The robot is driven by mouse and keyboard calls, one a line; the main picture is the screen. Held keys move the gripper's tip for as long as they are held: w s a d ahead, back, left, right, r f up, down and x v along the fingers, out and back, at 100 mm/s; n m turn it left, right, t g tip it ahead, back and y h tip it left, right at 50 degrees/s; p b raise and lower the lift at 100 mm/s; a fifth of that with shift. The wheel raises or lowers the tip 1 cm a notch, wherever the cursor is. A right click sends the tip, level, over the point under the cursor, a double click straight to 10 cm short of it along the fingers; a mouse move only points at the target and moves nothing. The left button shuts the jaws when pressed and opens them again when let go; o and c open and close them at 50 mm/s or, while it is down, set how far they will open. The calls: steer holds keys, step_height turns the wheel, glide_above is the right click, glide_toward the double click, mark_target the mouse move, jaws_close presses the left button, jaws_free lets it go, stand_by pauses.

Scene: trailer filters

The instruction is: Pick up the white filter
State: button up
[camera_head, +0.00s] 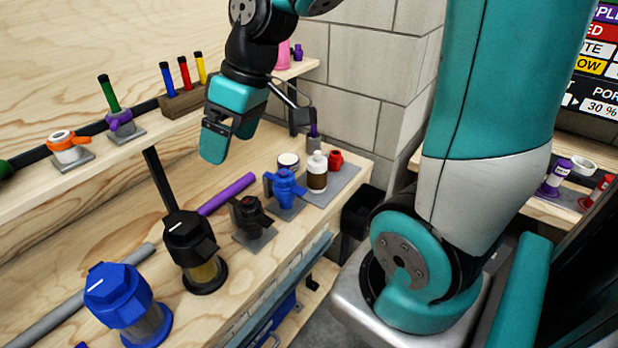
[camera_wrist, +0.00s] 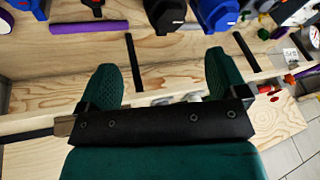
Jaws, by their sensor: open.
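I cannot identify the white filter for certain. A white round piece (camera_head: 583,164) stands on the right shelf, beside a purple piece (camera_head: 556,178). In the wrist view, small pale pieces (camera_wrist: 190,97) show low between my fingers, partly hidden by the gripper body; I cannot tell what they are. My gripper (camera_head: 229,136) is open and empty, in the air above the wooden bench and in front of the upper shelf. Its two green fingers (camera_wrist: 161,85) are spread apart in the wrist view.
The bench holds a blue housing (camera_head: 125,303), a black housing (camera_head: 193,252), a purple tube (camera_head: 227,194), a small blue fitting (camera_head: 285,187) and a white-capped bottle (camera_head: 317,171). The upper shelf carries an orange valve (camera_head: 68,147), a purple valve (camera_head: 121,122) and several colored markers (camera_head: 183,73).

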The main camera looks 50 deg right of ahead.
steer(key=w+d+f+m+t+h+b, duration=0.1)
steer(key=w+d+f, duration=0.1)
steer(key=d, duration=0.5)
steer(key=w+d+f+m, duration=0.1)
steer(key=w+d+f, duration=0.1)
steer(key=d, duration=0.6)
steer(key=t+h+b, duration=0.1)
steer(key=h, duration=0.1)
glide_toward(318, 152)
steer(key=shift+m, duration=0.4)
steer(key=p+x, duration=0.1)
steer(key=x, duration=0.6)
steer(key=shift+p+x, duration=1.05)
steer(key=shift+x, duration=1.75)
steer(key=shift+s, duration=0.1)
steer(key=c, duration=1.3)
steer(key=shift+o, duration=0.2)
